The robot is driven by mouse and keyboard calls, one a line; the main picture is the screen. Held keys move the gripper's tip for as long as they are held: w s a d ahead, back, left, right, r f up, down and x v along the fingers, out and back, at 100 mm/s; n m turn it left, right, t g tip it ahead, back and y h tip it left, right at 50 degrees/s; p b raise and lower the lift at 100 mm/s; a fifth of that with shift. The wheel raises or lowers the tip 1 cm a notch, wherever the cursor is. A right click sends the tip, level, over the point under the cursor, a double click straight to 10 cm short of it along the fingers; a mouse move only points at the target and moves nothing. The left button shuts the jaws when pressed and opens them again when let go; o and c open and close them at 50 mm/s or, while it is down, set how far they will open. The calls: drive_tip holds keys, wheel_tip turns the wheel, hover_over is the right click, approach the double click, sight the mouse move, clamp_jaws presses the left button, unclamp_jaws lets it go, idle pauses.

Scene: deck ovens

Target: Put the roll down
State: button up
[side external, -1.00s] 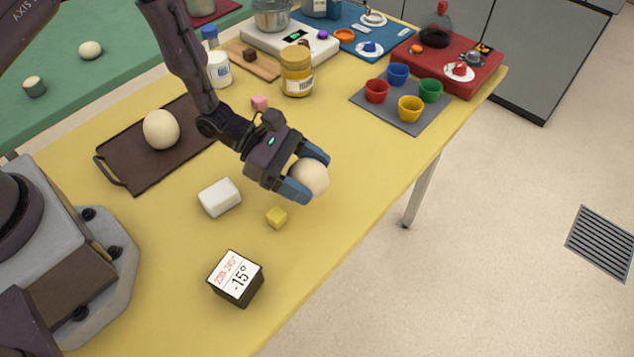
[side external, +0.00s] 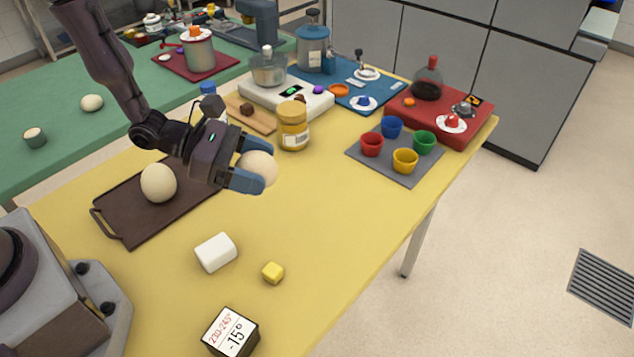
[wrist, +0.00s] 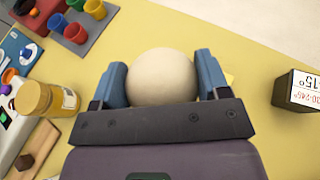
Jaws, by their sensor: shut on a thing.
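A pale round roll (side external: 258,168) is held between the two blue fingers of my gripper (side external: 250,170). In the wrist view the roll (wrist: 162,78) sits between the fingertips, one finger on each side. My gripper is shut on it and appears to hold it above the yellow table, left of and in front of the mustard-coloured jar. A second pale roll (side external: 158,183) rests on the dark brown tray (side external: 125,228) at the left, left of my gripper.
A jar (side external: 293,127), a grey mat (side external: 408,178) with several coloured cups, a white block (side external: 215,252), a yellow cube (side external: 272,272) and a labelled box (side external: 231,333) stand on the table. The table (side external: 335,235) is clear in the middle right.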

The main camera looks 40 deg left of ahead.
drive_tip(key=w+a+n+t+y, duration=0.1)
drive_tip(key=w+a+n+t, duration=0.1)
drive_tip(key=w, duration=0.3)
hover_over(328, 179)
drive_tip(key=s, duration=0.1)
wheel_tip(328, 179, down, 9)
drive_tip(key=shift+r, duration=0.2)
drive_tip(key=shift+w+f, duration=0.4)
drive_tip(key=shift+w+f+g+y, duration=0.15)
drive_tip(key=shift+f+g+y, duration=0.15)
drive_tip(key=shift+f, duration=1.4)
drive_tip(key=shift+f, duration=0.15)
drive_tip(key=o, duration=0.9)
